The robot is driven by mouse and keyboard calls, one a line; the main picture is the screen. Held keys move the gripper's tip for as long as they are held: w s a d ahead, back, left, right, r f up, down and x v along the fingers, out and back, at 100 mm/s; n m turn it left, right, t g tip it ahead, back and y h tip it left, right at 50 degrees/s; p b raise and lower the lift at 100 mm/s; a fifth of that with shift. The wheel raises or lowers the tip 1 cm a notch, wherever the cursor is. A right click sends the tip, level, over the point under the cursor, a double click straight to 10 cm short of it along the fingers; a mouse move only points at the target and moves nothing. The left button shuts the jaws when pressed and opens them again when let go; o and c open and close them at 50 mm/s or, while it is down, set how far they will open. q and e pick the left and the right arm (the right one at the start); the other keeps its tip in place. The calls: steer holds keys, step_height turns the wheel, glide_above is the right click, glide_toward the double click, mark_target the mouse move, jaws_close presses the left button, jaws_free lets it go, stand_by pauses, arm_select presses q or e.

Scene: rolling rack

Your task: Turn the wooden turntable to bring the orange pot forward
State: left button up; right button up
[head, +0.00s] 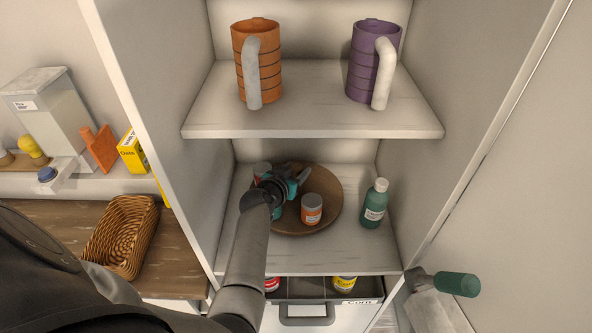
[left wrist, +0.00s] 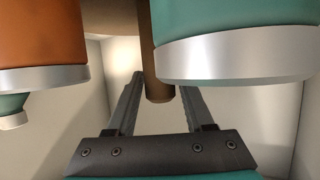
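The round wooden turntable (head: 330,190) sits on the middle shelf. An orange pot (head: 312,209) with a grey lid stands on its front part; an orange pot (left wrist: 40,45) also fills the upper left of the left wrist view. A teal pot (left wrist: 235,38) is on the opposite side there. My left gripper (head: 298,178) reaches in low over the turntable, between pots. In the left wrist view its fingers (left wrist: 160,95) are apart, with a brown wooden peg (left wrist: 160,60) between them and gaps visible on both sides. Another reddish pot (head: 262,170) stands behind my gripper. My right gripper is out of view.
A green bottle (head: 374,204) stands right of the turntable. The upper shelf (head: 310,118) holds an orange mug (head: 258,62) and a purple mug (head: 372,60). A drawer (head: 310,308) with cans is below. Side walls bound the shelf. A wicker basket (head: 122,236) is left.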

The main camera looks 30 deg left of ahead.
arm_select(q)
jaws_close()
stand_by(1.1)
